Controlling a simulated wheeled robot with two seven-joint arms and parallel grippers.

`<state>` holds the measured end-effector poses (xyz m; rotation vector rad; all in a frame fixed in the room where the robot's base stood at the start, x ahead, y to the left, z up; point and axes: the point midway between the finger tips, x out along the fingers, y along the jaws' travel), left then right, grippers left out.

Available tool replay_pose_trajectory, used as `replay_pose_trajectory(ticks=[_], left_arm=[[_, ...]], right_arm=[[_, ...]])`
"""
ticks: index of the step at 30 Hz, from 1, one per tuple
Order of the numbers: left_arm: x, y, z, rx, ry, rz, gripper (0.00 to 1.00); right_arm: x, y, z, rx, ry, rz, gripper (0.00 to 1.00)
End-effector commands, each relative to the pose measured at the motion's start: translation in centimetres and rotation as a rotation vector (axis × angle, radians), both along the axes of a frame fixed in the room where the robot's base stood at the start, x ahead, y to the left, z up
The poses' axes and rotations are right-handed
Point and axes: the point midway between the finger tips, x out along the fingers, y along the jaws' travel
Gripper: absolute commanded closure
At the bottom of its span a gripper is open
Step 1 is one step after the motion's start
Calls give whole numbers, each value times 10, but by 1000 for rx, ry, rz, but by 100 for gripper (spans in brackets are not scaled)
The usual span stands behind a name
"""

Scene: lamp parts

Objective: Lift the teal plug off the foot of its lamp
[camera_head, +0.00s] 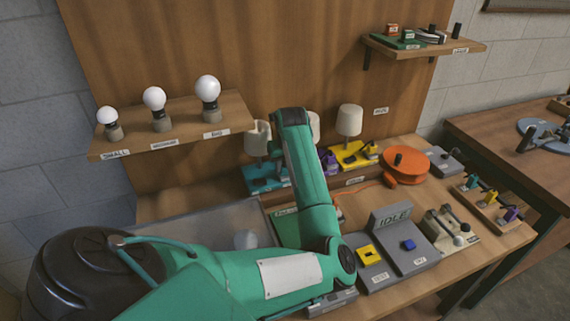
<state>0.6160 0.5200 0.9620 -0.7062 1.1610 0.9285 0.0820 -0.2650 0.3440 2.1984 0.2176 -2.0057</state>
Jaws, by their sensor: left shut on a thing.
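The teal lamp has a cream shade (257,140) and a teal foot (262,179), standing at the back of the bench. My left arm comes in from the left, and its green forearm rises in front of the lamp's right side. The dark end of that forearm (290,113) shows above the foot. My left gripper's fingertips are hidden behind the arm. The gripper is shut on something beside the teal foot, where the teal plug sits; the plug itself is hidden. My right gripper is not in view.
A purple-footed lamp is partly covered by my arm; a yellow-footed lamp (354,155) stands right of it. An orange cable reel (405,167), a grey IDLE tester (395,240) and plug racks crowd the bench's right. A bulb shelf (185,137) juts out at upper left.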

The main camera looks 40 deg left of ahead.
Motion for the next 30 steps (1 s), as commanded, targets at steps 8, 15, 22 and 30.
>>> replay_pose_trajectory(ticks=[8, 15, 22, 30], left_arm=[[0, 0, 1, 1, 0, 0, 100], [0, 0, 1, 0, -1, 0, 100], [0, 0, 4, 0, -1, 0, 100], [0, 0, 8, 2, -1, 0, 100]], right_arm=[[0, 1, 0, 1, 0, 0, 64], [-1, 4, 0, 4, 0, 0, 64], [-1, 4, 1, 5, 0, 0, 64], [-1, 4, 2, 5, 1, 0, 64]])
